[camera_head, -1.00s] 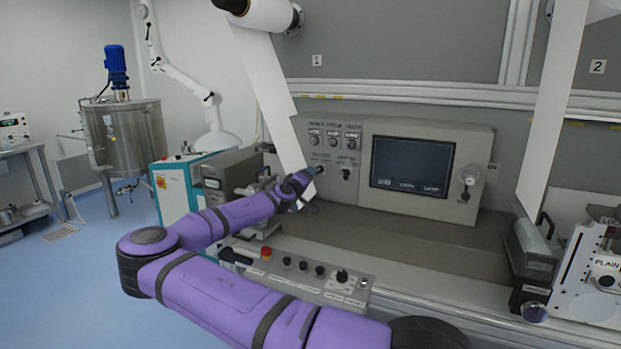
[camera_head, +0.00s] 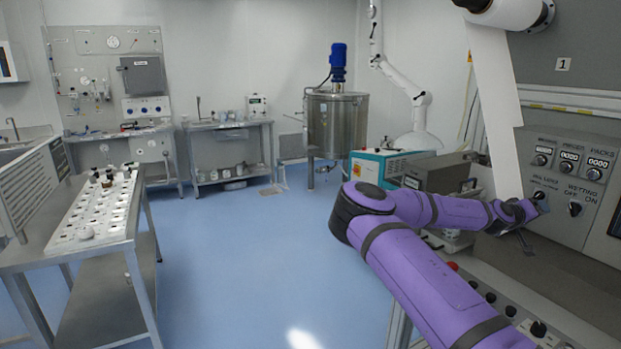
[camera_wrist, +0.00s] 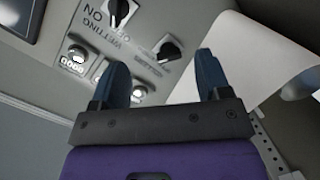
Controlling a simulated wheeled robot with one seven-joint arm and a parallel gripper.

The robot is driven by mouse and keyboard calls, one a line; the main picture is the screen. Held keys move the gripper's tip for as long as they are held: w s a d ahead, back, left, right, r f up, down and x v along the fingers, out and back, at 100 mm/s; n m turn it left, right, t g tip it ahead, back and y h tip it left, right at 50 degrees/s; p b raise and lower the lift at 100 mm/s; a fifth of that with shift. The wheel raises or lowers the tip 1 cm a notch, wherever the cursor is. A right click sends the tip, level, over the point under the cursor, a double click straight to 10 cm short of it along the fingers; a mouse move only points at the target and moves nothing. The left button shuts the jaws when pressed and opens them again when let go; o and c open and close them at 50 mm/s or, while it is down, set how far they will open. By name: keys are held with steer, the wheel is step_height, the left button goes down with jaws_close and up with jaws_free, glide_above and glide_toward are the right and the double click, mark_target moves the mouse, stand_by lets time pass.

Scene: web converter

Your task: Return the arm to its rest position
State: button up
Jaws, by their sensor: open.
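My gripper (camera_head: 535,207) is at the end of my purple arm, in front of the grey control panel on the right in the head view. In the wrist view my gripper (camera_wrist: 161,68) shows two dark blue fingers spread apart with nothing held. A black rotary knob (camera_wrist: 170,49) on the panel lies beyond the gap between the fingers; contact with it cannot be told. The wetting switch (camera_wrist: 118,10) is further up and left, and it also shows in the head view (camera_head: 575,208). My arm is stretched out with its elbow bent.
A white web strip (camera_head: 495,110) hangs right behind my gripper. A grey device (camera_head: 435,172) and a button console (camera_head: 500,305) are near my arm. A steel tank (camera_head: 337,125) and a bench of vials (camera_head: 95,215) stand further left. The blue floor between is clear.

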steer(key=s+a+f+m+g+y, duration=0.35)
steer(key=s+y, duration=0.25)
steer(key=s, duration=0.2)
steer(key=s+a+r+t+y, duration=0.15)
steer(key=s+a+y, duration=0.3)
steer(key=a, duration=0.65)
steer(key=s+a+r+n+t+y, duration=0.1)
steer(key=s+a+r+n+y, duration=0.15)
steer(key=s+a+r, duration=0.4)
steer(key=s+a+r+n+y, duration=0.1)
steer(key=s+a+r+y, duration=0.2)
steer(key=a+r, duration=0.6)
steer(key=s+a+r+n, duration=0.2)
steer(key=s+a, duration=0.3)
steer(key=s, duration=0.3)
steer(key=s+a+r+n+t, duration=0.1)
steer(key=s+a+r, duration=0.3)
steer(key=s, duration=0.5)
steer(key=shift+a+n+h, duration=0.3)
steer(key=shift+a+n, duration=0.1)
steer(key=shift+a, duration=0.05)
